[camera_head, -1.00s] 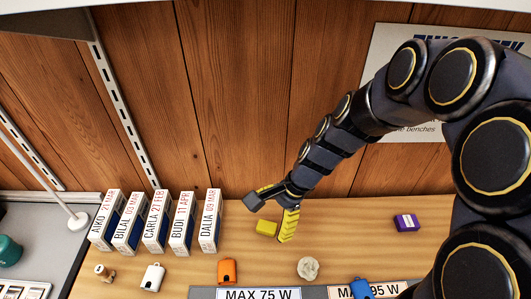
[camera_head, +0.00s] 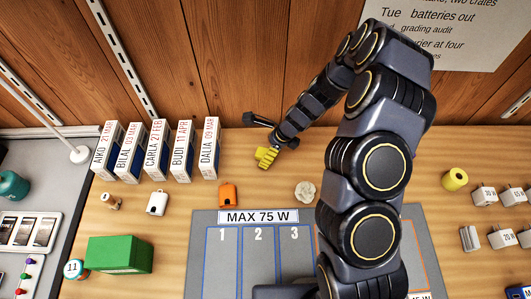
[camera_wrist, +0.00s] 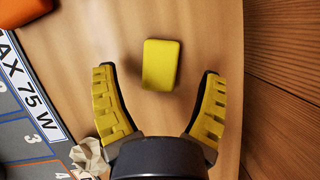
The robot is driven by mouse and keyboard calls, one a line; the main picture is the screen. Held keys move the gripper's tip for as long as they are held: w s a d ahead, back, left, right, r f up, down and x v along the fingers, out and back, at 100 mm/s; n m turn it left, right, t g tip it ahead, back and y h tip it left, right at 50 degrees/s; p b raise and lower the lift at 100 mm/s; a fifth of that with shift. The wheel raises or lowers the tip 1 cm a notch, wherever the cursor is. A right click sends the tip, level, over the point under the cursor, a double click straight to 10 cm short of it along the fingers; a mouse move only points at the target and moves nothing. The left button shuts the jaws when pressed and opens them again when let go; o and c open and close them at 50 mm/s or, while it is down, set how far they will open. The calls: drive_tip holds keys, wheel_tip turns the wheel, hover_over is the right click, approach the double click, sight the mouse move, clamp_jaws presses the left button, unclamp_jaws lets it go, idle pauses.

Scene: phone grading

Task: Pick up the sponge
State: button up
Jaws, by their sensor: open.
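The sponge (camera_wrist: 161,64) is a small yellow block lying on the wooden bench, in the upper middle of the wrist view. My gripper (camera_wrist: 158,78) is open, with one yellow ridged finger on each side of the sponge in the picture. Bench shows between the sponge and both fingers, and neither finger touches it. In the head view my gripper (camera_head: 260,138) is at the back of the bench, right of the name boxes. There its yellow finger overlaps the sponge, and I cannot clearly separate the two.
Several upright name boxes (camera_head: 209,150) stand to the left. An orange object (camera_head: 229,194) and a crumpled pale ball (camera_head: 305,191) lie in front. A grey mat (camera_head: 205,220) labelled MAX 75 W is nearer. The wooden wall (camera_wrist: 285,75) is close on the wrist view's right.

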drive_tip(key=shift+x, duration=1.1)
drive_tip(key=c, duration=0.8)
drive_tip(key=shift+r, duration=0.1)
